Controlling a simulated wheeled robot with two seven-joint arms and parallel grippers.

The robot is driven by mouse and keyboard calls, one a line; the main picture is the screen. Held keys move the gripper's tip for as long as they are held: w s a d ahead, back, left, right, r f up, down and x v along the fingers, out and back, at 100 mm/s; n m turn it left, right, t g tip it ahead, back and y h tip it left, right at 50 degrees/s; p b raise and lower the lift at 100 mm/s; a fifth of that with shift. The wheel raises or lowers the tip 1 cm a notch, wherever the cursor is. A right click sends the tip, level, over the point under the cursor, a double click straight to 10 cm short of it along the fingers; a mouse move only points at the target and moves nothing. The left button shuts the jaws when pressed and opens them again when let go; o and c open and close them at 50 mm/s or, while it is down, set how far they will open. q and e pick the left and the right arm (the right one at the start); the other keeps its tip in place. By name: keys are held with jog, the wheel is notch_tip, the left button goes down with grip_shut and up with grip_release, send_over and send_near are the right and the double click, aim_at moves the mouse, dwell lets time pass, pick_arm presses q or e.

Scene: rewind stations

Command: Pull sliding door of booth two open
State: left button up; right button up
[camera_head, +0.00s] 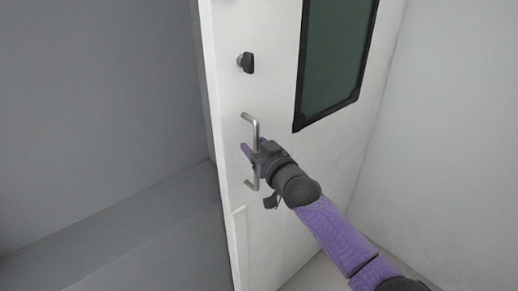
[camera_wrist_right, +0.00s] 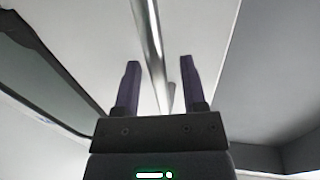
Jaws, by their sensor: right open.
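The white door (camera_head: 275,95) stands in the middle of the head view, with a bent silver bar handle (camera_head: 254,130) near its left edge. My right gripper (camera_head: 250,154) is at the middle of this handle. In the right wrist view, the bar (camera_wrist_right: 150,40) runs between the two purple fingers of the gripper (camera_wrist_right: 159,68), which are apart, with gaps on both sides. The gripper hides part of the handle in the head view. My left gripper is in neither view.
A dark-framed window (camera_head: 335,60) is in the door, and a black knob (camera_head: 246,62) sits above the handle. Left of the door edge is a grey wall (camera_head: 90,100) with an empty grey surface (camera_head: 120,240) below. A pale wall (camera_head: 440,140) stands at the right.

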jog(key=p+v, duration=0.3)
jog(key=v, duration=0.6)
jog(key=shift+s+d, duration=0.15)
jog(key=shift+s, duration=0.2)
jog(key=s+d+f+m+g+h+b, duration=0.1)
jog(key=s+d+f+g+h, duration=0.3)
jog(key=f, duration=0.7)
jog(key=s+d+f+m+g+b, duration=0.1)
jog(key=s+f, duration=0.4)
jog(key=f, duration=0.6)
jog(key=s+d+f+m+g+h+b, duration=0.1)
jog(key=s+d+f+g+h+b, duration=0.3)
jog(key=f, duration=0.8)
jog(key=s+f+g, duration=0.2)
jog(key=s+f, duration=0.3)
jog(key=s, duration=0.5)
jog(key=s+f+g, duration=0.2)
jog(key=s+f, duration=0.3)
jog(key=s, duration=0.6)
jog(key=s+f+g, duration=0.2)
jog(key=s+f, duration=0.2)
jog(key=s, duration=0.7)
jog(key=shift+s+d+f+n+g, duration=0.2)
jog(key=shift+d+f+n+g, duration=0.1)
jog(key=shift+d+f+g, duration=0.1)
